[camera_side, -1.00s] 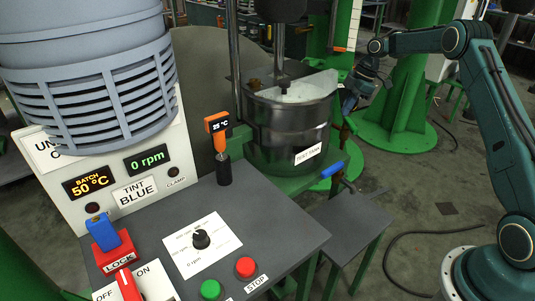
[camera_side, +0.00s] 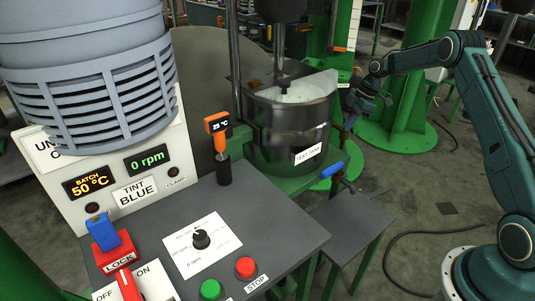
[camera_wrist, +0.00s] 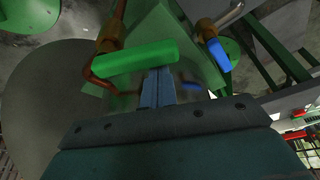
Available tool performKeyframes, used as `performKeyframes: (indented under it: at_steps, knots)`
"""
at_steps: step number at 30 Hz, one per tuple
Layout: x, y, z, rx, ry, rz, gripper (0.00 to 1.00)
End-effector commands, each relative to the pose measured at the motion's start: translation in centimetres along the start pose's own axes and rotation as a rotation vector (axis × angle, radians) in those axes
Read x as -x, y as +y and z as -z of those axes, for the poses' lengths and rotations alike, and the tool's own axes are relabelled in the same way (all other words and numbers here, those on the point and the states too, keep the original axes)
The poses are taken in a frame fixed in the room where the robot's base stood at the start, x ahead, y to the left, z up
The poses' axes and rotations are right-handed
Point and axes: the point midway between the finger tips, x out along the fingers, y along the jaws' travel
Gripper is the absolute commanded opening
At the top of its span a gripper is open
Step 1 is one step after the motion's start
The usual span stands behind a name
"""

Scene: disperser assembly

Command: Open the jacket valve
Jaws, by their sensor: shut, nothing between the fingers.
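In the wrist view, a green valve handle (camera_wrist: 135,62) sits on a brass valve body (camera_wrist: 112,32) with copper pipe, lying roughly level across the picture. My gripper (camera_wrist: 158,76) is shut and empty, with its fingertips at the handle's lower edge in the picture; I cannot tell whether they touch it. A second valve handle, blue (camera_wrist: 220,54), is to the right on a steel pipe. In the side view, my gripper (camera_side: 349,124) is just right of the steel tank (camera_side: 290,130), and the blue handle (camera_side: 332,170) is below it. The green handle cannot be made out there.
A low grey table (camera_side: 345,225) is below the blue handle. Green columns (camera_side: 405,85) stand behind my arm.

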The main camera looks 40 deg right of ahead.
Motion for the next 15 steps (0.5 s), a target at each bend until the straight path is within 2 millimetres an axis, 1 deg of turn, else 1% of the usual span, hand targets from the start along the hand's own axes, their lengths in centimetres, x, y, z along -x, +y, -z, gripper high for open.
performKeyframes:
  at_steps: [15]
  knots:
    - [0.04,-0.07,-0.21,0.028,0.0,0.012,0.0]
